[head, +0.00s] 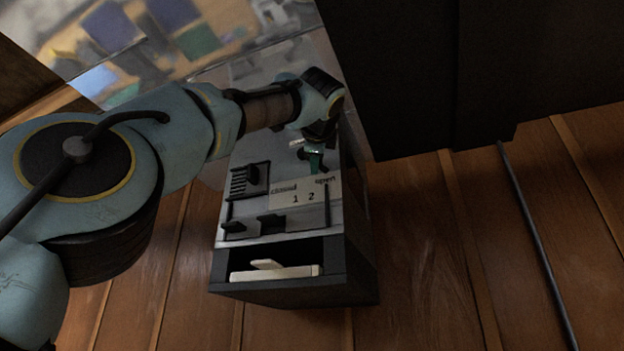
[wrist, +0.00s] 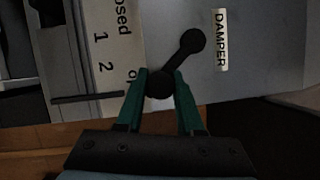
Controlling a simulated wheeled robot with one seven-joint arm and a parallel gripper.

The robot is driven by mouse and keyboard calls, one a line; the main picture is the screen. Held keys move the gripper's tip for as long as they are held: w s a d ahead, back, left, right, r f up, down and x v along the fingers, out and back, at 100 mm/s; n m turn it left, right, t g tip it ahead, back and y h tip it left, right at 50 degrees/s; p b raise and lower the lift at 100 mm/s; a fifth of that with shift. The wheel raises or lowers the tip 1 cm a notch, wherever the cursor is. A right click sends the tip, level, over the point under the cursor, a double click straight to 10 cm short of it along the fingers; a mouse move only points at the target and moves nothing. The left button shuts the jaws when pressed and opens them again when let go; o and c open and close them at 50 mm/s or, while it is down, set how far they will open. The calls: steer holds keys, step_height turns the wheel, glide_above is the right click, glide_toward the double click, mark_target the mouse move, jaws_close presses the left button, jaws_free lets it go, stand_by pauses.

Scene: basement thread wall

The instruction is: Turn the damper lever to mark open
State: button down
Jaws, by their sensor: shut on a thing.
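The damper lever (wrist: 178,60) is a short dark bar with a round end at each side, seen in the wrist view beside the white DAMPER label (wrist: 221,38). Its lower-left round end sits between the green fingers of my gripper (wrist: 162,74), which is shut on it. That end is near the "o" of the open mark, partly covered by a finger. The pale scale plate (wrist: 112,45) reads closed, 1, 2 and open. In the head view my gripper (head: 316,163) is just above the plate (head: 305,191), near "open"; the lever is not clear there.
The panel sits on a dark cabinet (head: 290,288) with an open front slot holding a pale piece (head: 275,271). Dark switches (head: 271,223) and a black comb-like part (head: 246,181) stand left of and below the plate. A large dark block (head: 430,80) rises to the right.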

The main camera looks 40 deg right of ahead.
steer(key=shift+s+r+n, duration=0.1)
steer(key=shift+r+n, duration=0.15)
steer(key=shift+n, duration=0.05)
stand_by(0.4)
steer(key=c, duration=0.5)
jaws_free()
steer(key=shift+c, duration=0.2)
steer(key=b+v, duration=0.4)
steer(key=v, duration=0.6)
steer(key=shift+s+a, duration=0.15)
steer(key=shift+s, duration=0.2)
